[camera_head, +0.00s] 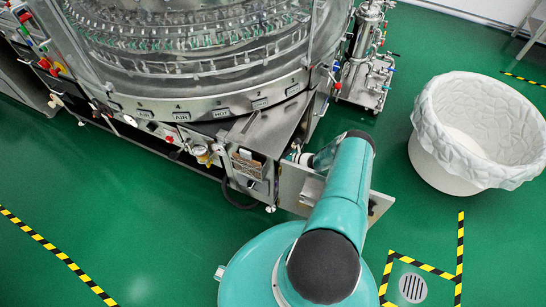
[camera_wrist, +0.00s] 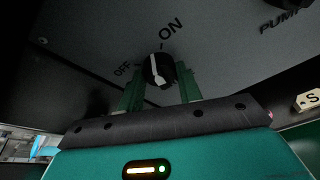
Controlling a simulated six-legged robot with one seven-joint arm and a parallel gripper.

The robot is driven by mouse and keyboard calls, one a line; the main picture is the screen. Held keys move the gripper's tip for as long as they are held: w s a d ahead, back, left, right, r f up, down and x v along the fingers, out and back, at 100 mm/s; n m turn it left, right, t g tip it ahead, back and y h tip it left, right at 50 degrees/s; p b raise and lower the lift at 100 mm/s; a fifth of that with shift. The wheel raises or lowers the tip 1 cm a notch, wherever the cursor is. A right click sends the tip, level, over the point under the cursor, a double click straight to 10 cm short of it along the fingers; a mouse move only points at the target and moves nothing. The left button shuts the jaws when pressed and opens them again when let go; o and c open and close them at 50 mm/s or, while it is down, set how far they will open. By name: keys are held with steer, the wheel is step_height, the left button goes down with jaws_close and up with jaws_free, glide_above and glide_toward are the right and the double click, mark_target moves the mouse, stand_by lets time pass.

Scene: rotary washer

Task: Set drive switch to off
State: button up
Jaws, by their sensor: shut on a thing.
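The drive switch (camera_wrist: 160,70) is a round black knob with a white pointer line, on a dark panel in the wrist view. The printed label OFF is to its left and ON is above it. The pointer's upper end leans up and left, between the two labels; its exact setting is hard to tell. My gripper (camera_wrist: 160,88) has its green fingers on both sides of the knob and is shut on it. In the head view, my arm reaches to the control box at the washer's corner, and the switch is hidden there.
Another black knob labelled PUMP (camera_wrist: 285,3) is at the top right of the wrist view. The large round washer (camera_head: 200,85) stands behind the control box. A white lined bin (camera_head: 440,165) is on the right.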

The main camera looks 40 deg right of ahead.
steer(key=o, duration=1)
steer(key=v, duration=1.3)
steer(key=shift+s+d+r, duration=0.15)
steer(key=shift+s+d, duration=0.1)
steer(key=shift+s, duration=0.05)
